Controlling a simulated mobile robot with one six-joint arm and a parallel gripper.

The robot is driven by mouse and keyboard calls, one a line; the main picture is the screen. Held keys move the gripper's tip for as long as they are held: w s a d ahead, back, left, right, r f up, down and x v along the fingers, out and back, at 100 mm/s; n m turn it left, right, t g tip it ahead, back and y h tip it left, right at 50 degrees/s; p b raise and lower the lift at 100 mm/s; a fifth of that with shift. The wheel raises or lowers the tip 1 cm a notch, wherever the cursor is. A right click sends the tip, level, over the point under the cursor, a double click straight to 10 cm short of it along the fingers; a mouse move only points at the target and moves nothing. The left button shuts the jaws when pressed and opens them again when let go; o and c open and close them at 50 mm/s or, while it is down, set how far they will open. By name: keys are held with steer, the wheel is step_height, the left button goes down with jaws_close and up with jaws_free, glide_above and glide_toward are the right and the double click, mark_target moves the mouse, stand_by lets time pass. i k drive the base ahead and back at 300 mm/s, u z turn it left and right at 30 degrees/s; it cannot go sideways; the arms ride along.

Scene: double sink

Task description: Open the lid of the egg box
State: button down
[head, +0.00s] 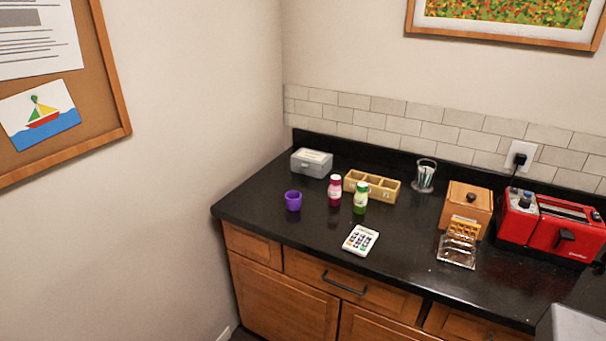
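A small grey box (311,163) with a pale label on top stands at the back left corner of the black counter, near the wall. It looks like the egg box, and its lid looks shut. Its inside is hidden. My gripper is not in view, and nothing touches the box.
On the black counter (290,235) stand a purple cup (293,200), a red bottle (334,191), a green-filled bottle (361,198), a wooden compartment tray (383,190), a glass (424,175), a keypad-like white device (360,240), a wooden box (467,205), a toast rack (458,245) and a red toaster (550,228).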

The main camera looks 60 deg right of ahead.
mark_target(312, 159)
steer(key=u, duration=0.05)
steer(key=i, duration=0.9)
steer(key=u, duration=0.2)
